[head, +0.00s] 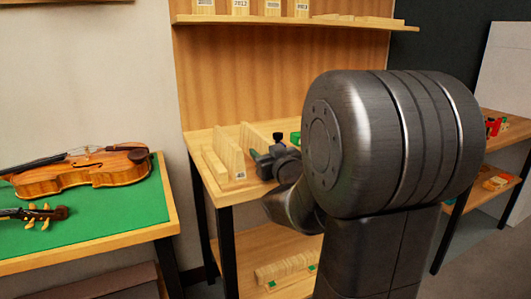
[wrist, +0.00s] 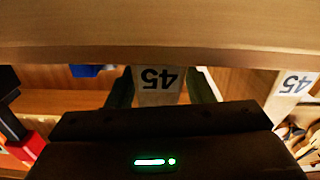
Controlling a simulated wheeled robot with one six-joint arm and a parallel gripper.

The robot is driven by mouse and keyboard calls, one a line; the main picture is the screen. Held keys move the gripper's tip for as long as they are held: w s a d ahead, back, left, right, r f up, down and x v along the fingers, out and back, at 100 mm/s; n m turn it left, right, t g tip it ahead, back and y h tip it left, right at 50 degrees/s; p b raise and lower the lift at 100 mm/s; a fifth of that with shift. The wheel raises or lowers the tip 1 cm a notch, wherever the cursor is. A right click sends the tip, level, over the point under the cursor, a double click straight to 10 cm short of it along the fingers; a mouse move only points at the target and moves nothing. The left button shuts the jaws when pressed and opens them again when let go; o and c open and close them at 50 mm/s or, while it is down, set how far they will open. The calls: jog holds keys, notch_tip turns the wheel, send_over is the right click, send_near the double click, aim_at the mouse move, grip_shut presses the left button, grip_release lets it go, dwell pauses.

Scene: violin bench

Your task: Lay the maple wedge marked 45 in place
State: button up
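In the wrist view, the pale maple wedge (wrist: 157,78) marked 45 stands between my two fingers, its number upside down. The dark green fingers of my gripper (wrist: 160,92) touch both its sides; its far part is hidden behind a wooden board. A second 45 label (wrist: 297,83) shows at the right, apart from the fingers. In the head view, my gripper (head: 258,160) is low over the bench, right beside a wooden holder (head: 215,165) with upright pieces and a small label. My arm hides part of this area.
A violin (head: 85,170) lies on a green-topped table (head: 120,212) at the left. A shelf (head: 290,20) with labelled blocks hangs above the wooden bench (head: 205,137). A lower shelf (head: 245,268) holds wooden pieces. Another rack with red items (head: 493,127) stands at the right.

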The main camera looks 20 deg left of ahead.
jog(key=shift+r, duration=0.15)
jog(key=p+v, duration=0.2)
jog(key=v, duration=1)
